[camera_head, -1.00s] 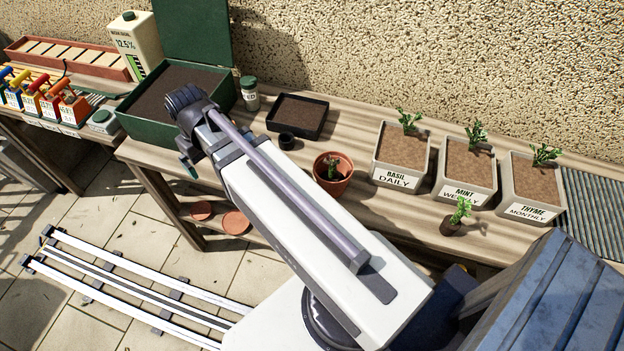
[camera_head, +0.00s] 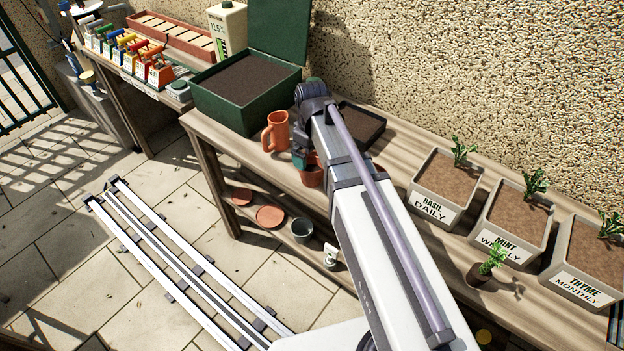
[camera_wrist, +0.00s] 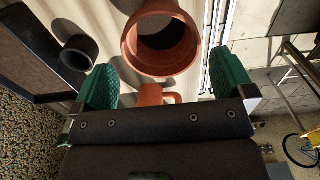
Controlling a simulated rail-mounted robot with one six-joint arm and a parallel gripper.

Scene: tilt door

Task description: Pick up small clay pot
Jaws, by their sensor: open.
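The small clay pot (camera_wrist: 136,58) is at the top middle of the wrist view, its rim facing me and its inside dark. In the head view the clay pot (camera_head: 313,176) is on the wooden bench, partly hidden by my arm. My gripper (camera_wrist: 167,66) is open and empty, with its green fingers left and right of the pot's lower edge. I cannot tell how far it is above the pot. In the head view my gripper (camera_head: 299,160) is partly visible beside the pot.
An orange mug (camera_head: 276,132) stands close by; it also shows between the fingers in the wrist view (camera_wrist: 152,96). A small black pot (camera_wrist: 78,53) and a dark soil tray (camera_head: 362,124) are near. A green soil box (camera_head: 235,105) and labelled planters (camera_head: 437,200) flank the area.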

